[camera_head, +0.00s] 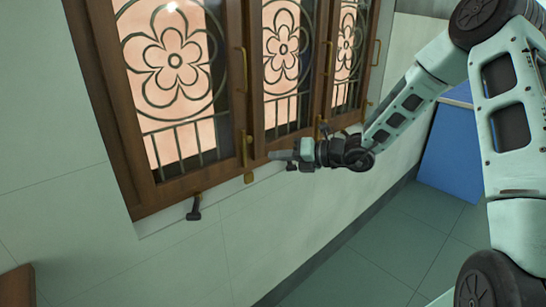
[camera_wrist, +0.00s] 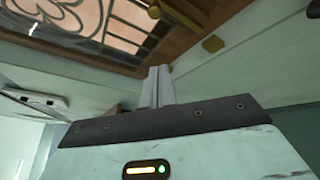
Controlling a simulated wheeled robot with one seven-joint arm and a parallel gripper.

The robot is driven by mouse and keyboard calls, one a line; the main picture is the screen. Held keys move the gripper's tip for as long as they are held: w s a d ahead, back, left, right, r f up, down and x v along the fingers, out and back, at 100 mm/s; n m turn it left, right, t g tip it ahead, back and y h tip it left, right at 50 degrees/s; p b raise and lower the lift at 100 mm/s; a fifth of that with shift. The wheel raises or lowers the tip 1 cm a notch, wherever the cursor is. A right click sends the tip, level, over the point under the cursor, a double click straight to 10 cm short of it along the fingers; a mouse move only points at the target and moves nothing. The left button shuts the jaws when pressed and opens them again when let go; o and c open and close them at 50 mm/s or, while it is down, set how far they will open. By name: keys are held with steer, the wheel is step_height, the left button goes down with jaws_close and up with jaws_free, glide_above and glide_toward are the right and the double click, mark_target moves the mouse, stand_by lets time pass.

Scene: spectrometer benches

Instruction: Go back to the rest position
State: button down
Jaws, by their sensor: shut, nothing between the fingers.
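My gripper (camera_head: 278,155) is at the end of my outstretched arm, close to the lower edge of the wooden window frame in the head view. Its fingers point left and are shut with nothing between them. In the wrist view the closed fingers (camera_wrist: 158,86) stand up from the gripper body, with the wall and window beyond them. I cannot tell from these views whether the fingertips touch the frame.
A wooden window (camera_head: 257,120) with flower-pattern grilles and brass handles fills the upper left. A dark latch (camera_head: 194,208) hangs below it. A blue cabinet (camera_head: 450,150) stands at the right behind my arm. The tiled floor (camera_head: 375,260) is clear.

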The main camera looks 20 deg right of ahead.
stand_by(0.4)
steer(key=s+a+r+n+g+p, duration=0.25)
steer(key=s+a+n+g, duration=0.85)
steer(key=s+a+n, duration=0.75)
steer(key=s+d+r+n+h, duration=0.1)
steer(key=s+d+n+h, duration=0.1)
steer(key=s+n+h, duration=0.3)
steer(key=s+d+r+n+h+p, duration=0.1)
steer(key=s+n+h, duration=0.4)
steer(key=s+n, duration=0.8)
steer(key=n, duration=0.7)
steer(key=shift+d+r+n, duration=0.3)
steer(key=shift+d+n, duration=0.05)
steer(key=shift+d, duration=0.05)
